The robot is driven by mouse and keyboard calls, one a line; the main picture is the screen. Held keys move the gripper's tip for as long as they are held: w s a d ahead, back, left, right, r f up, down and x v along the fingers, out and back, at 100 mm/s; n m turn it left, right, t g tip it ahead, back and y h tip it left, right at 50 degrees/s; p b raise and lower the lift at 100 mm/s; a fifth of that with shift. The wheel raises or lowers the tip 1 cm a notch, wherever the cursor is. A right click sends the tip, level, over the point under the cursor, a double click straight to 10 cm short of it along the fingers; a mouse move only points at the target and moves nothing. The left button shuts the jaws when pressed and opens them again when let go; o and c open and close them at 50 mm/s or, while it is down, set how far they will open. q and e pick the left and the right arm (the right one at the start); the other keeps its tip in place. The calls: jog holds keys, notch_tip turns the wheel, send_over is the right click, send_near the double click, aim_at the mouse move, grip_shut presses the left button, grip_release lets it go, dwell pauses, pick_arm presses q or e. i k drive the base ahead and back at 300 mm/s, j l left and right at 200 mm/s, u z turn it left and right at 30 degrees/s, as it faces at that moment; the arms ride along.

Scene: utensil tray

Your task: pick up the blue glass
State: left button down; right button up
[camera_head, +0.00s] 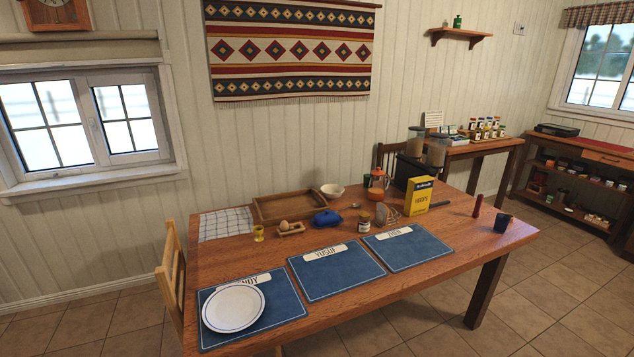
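A small dark blue glass (502,223) stands at the right end of the wooden table (463,232), close to the table's edge. It looks upright. Whether anything is in it is too small to tell. Neither of my grippers is in view.
A dark red upright object (477,206) stands just left of the glass. A yellow box (418,197), a jar (364,222), a blue lidded dish (326,218) and a wooden tray (258,209) stand further left. Blue placemats (408,248) line the front; a white plate (233,307) lies on the left one.

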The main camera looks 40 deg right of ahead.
aim_at(502, 219)
jog(key=z, duration=2.5)
jog(key=u, duration=0.15)
jog(key=i+l+u, duration=0.35)
jog(key=i+u, duration=0.15)
jog(key=i+l+u, duration=0.45)
